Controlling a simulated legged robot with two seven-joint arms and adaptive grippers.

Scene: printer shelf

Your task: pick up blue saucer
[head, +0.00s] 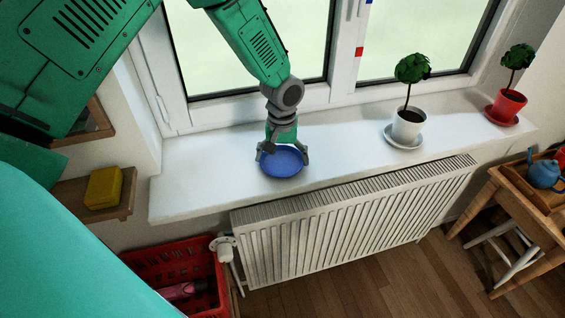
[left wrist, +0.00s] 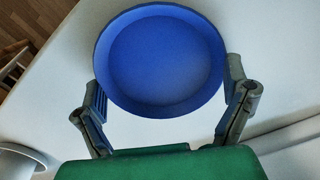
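The blue saucer (head: 282,163) appears to rest on the white windowsill near its front edge, left of the middle in the head view. It is round, shallow and empty, and fills the upper middle of the left wrist view (left wrist: 160,60). My left gripper (head: 283,152) is low over the sill at the saucer's back side. Its two fingers are spread wide, one on each side of the saucer, as the left wrist view (left wrist: 166,92) shows. The fingertips are very close to the rim; I cannot tell whether they touch it. My right gripper is not in view.
A plant in a white pot (head: 408,125) on a white saucer (head: 403,140) and one in a red pot (head: 506,106) stand further right on the windowsill (head: 340,160). The window is behind, and a radiator (head: 350,220) is below. The sill between saucer and white pot is clear.

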